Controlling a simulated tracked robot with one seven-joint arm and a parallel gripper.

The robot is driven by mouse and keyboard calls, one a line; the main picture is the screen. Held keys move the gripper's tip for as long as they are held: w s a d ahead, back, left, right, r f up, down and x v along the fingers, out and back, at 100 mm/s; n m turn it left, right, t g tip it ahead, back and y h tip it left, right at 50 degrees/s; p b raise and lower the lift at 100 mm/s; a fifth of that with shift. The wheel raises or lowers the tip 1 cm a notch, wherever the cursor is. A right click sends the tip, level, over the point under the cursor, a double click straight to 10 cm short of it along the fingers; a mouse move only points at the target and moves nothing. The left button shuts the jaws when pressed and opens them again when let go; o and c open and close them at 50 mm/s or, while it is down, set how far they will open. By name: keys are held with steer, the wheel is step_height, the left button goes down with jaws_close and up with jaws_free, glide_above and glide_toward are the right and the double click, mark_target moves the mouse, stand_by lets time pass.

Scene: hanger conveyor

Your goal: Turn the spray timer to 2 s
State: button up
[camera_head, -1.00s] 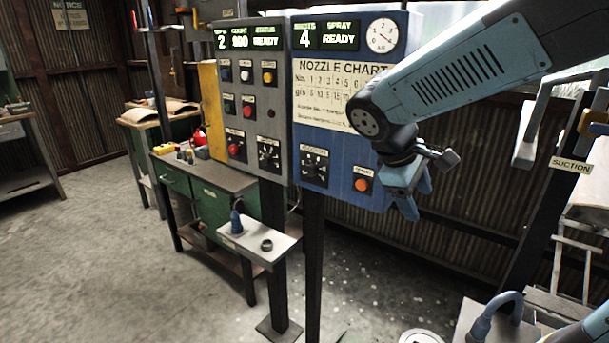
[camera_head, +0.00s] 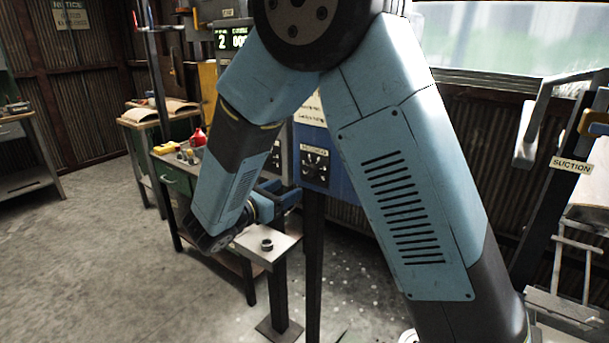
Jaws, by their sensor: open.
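My gripper (camera_head: 284,198) is at the lower edge of the control panels, above the small shelf, with its blue end turned to the right. It is open, with nothing visible in it. My arm hides most of the grey panel and much of the blue panel (camera_head: 309,139). A black rotary dial (camera_head: 316,165) with white marks shows on the blue panel; its label and setting are too small to read. Part of another dial (camera_head: 275,157) shows at the grey panel's lower right. The grey panel's display (camera_head: 230,40) shows a 2. I cannot tell which dial is the spray timer.
A small shelf (camera_head: 284,247) with a dark ring (camera_head: 267,245) on it stands below the panels. A green workbench (camera_head: 178,178) with a red item (camera_head: 199,137) is behind. A suction sign (camera_head: 571,166) is at the right. The floor at left is clear.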

mark_target(309, 172)
steer(key=shift+n+t+y, duration=0.3)
steer(key=shift+n+t, duration=0.2)
steer(key=shift+n, duration=0.1)
steer(key=x, duration=0.4)
steer(key=a+x, duration=0.1)
steer(key=x, duration=0.3)
steer(key=w+x, duration=0.1)
steer(key=x, duration=0.3)
steer(key=shift+w+f, duration=0.2)
steer(key=shift+f, duration=0.15)
steer(key=shift+c, duration=0.4)
steer(key=c, duration=0.9)
steer(key=shift+a, duration=0.2)
steer(key=shift+c, duration=0.3)
steer(key=shift+d, duration=0.1)
